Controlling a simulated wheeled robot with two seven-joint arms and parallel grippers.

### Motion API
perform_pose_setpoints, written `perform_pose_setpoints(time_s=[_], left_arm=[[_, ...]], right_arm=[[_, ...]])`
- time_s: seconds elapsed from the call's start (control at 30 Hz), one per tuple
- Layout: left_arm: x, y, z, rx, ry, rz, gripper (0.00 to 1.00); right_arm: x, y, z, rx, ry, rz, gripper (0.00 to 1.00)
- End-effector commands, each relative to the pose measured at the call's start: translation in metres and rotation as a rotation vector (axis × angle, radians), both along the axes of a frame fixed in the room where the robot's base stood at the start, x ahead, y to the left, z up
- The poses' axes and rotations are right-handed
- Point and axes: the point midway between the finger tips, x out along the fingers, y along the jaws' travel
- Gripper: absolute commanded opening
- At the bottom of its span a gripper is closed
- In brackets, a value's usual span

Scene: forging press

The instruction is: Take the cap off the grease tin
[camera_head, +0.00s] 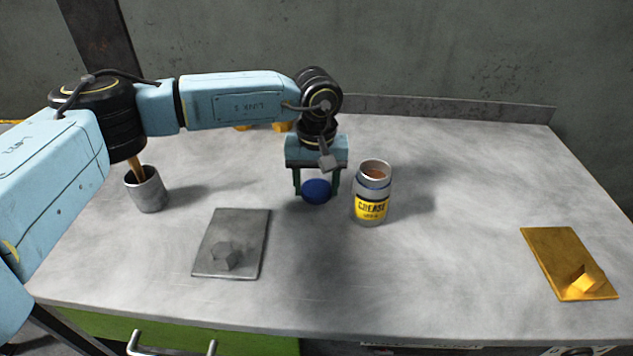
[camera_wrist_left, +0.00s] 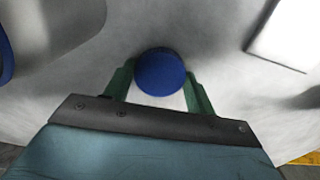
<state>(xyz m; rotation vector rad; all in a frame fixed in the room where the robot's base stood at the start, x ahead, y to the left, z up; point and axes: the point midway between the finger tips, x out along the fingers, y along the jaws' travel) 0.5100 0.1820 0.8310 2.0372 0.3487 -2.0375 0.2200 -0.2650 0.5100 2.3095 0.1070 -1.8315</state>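The grease tin (camera_head: 371,196) stands upright on the grey table, right of my left gripper. It is a grey metal tin with a yellow label, and its top is open, showing brown grease inside. The round blue cap (camera_head: 316,191) is apart from the tin, between the green fingers of my left gripper (camera_head: 316,188). In the left wrist view the cap (camera_wrist_left: 160,72) sits between both fingertips (camera_wrist_left: 160,78), which appear to touch its sides. I cannot tell for certain how high the cap is above the table. My right gripper is not in view.
A metal cup (camera_head: 147,192) with a wooden handle in it stands at the left. A grey plate (camera_head: 243,228) with a hex knob lies front left, a brass plate (camera_head: 556,250) at the right. Yellow items (camera_head: 281,127) are partly hidden behind my arm. The table's front middle is clear.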

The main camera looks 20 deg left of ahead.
Motion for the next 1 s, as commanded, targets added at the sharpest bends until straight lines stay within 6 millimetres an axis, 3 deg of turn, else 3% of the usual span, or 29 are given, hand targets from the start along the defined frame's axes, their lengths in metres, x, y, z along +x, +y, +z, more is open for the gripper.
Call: perform_pose_setpoints(time_s=[0.17,0.53,1.0], left_arm=[[0.0,0.0,0.0,0.0,0.0,0.0,0.76],[0.0,0.0,0.004,0.0,0.0,0.0,0.76],[0.0,0.0,0.099,0.0,-0.002,-0.001,0.76]], right_arm=[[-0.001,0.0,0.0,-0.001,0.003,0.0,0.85],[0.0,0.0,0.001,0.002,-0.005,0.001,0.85],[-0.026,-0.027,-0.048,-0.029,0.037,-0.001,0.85]])
